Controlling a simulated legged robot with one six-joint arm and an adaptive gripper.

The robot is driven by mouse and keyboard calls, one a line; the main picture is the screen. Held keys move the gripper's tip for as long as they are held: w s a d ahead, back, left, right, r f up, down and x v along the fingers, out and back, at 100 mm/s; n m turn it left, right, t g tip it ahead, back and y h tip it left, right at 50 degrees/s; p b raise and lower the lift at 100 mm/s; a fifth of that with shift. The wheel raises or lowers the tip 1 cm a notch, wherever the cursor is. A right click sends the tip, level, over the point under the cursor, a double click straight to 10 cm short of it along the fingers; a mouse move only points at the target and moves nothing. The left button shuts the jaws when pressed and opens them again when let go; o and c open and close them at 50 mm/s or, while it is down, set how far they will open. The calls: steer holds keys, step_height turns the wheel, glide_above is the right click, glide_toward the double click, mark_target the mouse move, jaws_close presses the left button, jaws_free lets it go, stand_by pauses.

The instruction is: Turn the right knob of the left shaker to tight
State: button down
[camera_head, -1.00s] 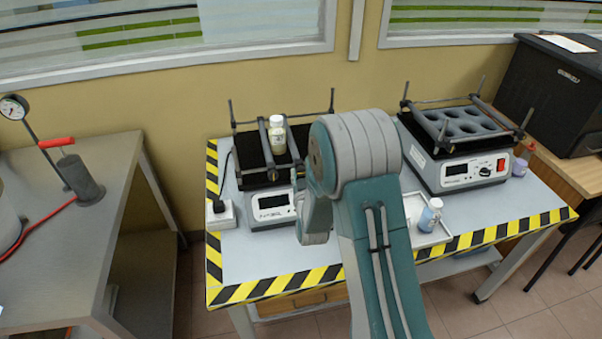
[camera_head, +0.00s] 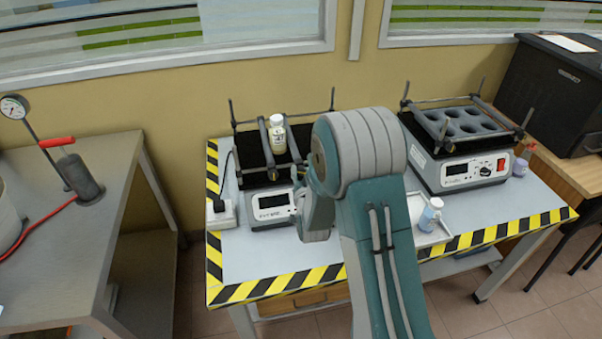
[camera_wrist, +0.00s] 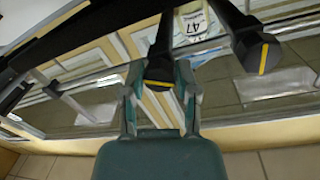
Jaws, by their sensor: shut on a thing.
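The left shaker (camera_head: 270,208) stands at the left of the striped table, with a white-capped bottle (camera_head: 277,135) between its two clamp bars. In the head view its left knob (camera_head: 272,173) is bare, while my arm hides the right bar's front end and my gripper. In the wrist view my gripper's (camera_wrist: 160,82) two fingers are shut around a dark knob (camera_wrist: 160,68) with a yellow line running nearly along its middle, slightly tilted. The other knob (camera_wrist: 258,52) is free at the right of that view, its yellow line near upright. The bottle's label (camera_wrist: 192,20) shows between the bars.
A second shaker (camera_head: 470,172) with a holed block stands at the right. A tray (camera_head: 428,238) with a small bottle (camera_head: 430,214) lies at the front right. A white power socket (camera_head: 221,213) sits left of the left shaker. The front left tabletop is clear.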

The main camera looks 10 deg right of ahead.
steer(key=m, duration=0.6)
steer(key=shift+r+y, duration=0.1)
steer(key=shift+y, duration=0.2)
steer(key=m, duration=0.3)
steer(key=shift+m+g, duration=0.3)
steer(key=shift+m, duration=0.1)
steer(key=shift+m+y, duration=0.3)
steer(key=shift+m, duration=0.6)
steer(key=shift+c, duration=1.8)
jaws_free()
steer(key=shift+d, duration=0.1)
steer(key=s, duration=1.2)
steer(key=shift+r, duration=0.35)
steer(key=shift+w, duration=0.1)
